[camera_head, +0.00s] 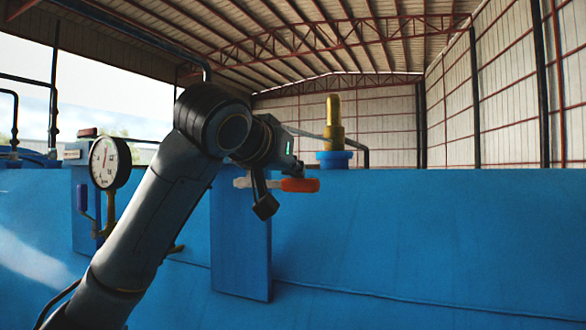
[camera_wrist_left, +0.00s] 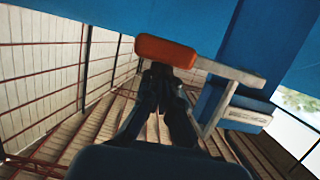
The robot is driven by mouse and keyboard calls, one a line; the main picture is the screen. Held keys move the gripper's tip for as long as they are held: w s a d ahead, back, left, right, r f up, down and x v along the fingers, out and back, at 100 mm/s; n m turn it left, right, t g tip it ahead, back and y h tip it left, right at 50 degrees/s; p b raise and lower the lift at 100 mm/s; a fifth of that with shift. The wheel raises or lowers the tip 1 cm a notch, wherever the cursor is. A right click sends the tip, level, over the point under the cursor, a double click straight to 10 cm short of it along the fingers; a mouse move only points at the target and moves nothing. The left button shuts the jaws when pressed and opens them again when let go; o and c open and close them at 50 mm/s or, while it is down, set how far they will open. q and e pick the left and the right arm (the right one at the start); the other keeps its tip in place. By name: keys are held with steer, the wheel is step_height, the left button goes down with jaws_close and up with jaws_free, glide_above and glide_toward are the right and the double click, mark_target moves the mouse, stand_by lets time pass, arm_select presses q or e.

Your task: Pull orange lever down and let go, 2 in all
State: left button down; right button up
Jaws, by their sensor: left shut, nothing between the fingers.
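The orange lever (camera_head: 300,185) sticks out to the right, roughly level, on a pale bar in front of a blue upright post. It also shows in the left wrist view (camera_wrist_left: 165,50), its orange grip just beyond my fingertips. My left gripper (camera_head: 264,207) reaches in from the left, partly in front of the pale bar and left of the orange grip. In the left wrist view my left gripper (camera_wrist_left: 162,75) is shut with nothing held. I cannot tell whether its fingertips touch the lever. My right gripper is in neither view.
A round pressure gauge (camera_head: 109,162) stands to the left of my arm. A smaller lever with a blue grip (camera_head: 82,197) is beside it. A brass valve (camera_head: 334,125) stands on the blue vessel (camera_head: 430,240) behind. The space right of the orange lever is clear.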

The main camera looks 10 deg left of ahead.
arm_select(q)
step_height(320, 180, down, 10)
steer(key=a+m+y+b, duration=0.1)
steer(key=m+y+b, duration=0.1)
steer(key=m+b, duration=0.3)
steer(key=shift+r+m+t+b, duration=0.2)
steer(key=shift+m+t+b, duration=0.1)
steer(key=shift+b, duration=0.7)
steer(key=shift+w+f, duration=0.1)
